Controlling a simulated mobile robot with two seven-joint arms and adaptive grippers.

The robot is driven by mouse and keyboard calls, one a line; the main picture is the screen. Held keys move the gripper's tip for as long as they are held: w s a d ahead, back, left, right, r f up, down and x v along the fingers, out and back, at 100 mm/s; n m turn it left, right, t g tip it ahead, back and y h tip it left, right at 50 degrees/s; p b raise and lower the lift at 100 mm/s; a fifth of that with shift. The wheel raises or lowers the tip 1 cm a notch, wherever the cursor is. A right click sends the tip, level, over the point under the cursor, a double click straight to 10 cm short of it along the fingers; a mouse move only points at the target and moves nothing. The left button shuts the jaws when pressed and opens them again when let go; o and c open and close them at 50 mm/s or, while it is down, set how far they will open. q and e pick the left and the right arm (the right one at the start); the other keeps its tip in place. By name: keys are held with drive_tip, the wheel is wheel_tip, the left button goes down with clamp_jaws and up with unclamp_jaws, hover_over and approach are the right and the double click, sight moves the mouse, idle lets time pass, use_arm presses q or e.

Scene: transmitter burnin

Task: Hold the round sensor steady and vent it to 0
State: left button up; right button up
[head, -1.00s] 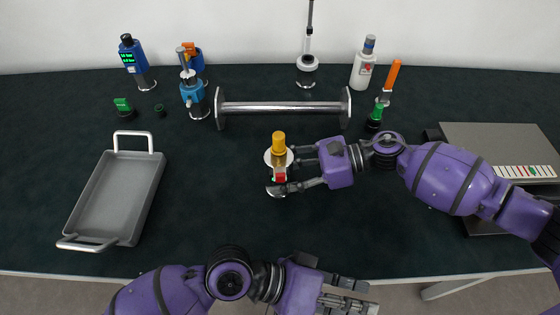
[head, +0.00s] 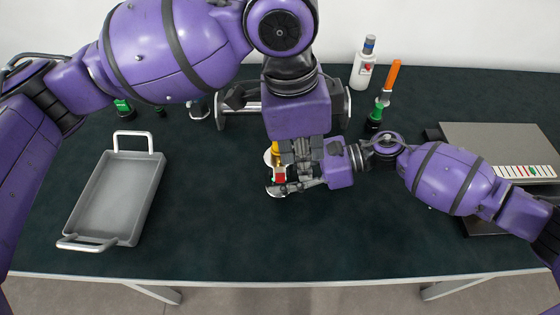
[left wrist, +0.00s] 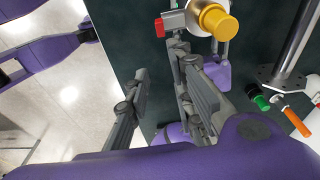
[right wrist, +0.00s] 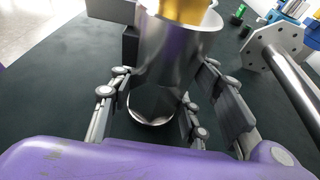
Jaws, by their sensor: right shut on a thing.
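The round sensor has a silver body, a wide rim, a yellow-orange knob (head: 275,152) and a red-tipped part (head: 279,176). It stands upright near the table's middle. My right gripper (right wrist: 165,75) is shut on its silver body (right wrist: 165,50), one finger on each side. My left gripper (head: 302,160) hangs just above and beside the sensor in the head view and partly covers it. In the left wrist view, its fingers (left wrist: 160,60) are apart with nothing between them. There the knob (left wrist: 217,22) and the red tip (left wrist: 160,27) are just beyond the fingertips.
A grey tray (head: 72,240) lies at left. A metal bar stand (head: 234,122) is behind the sensor, partly hidden by my left arm. The front table is clear.

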sight(280, 174)
use_arm(q)
drive_tip(key=a, duration=0.1)
drive_tip(key=a+y, duration=0.1)
drive_tip(key=a+r, duration=0.1)
drive_tip(key=shift+w+a+y, duration=0.1)
drive_tip(key=shift+w+y, duration=0.2)
drive_tip(key=shift+a, duration=0.25)
drive_tip(key=shift+f, duration=3.4)
drive_tip(key=shift+c, duration=1.4)
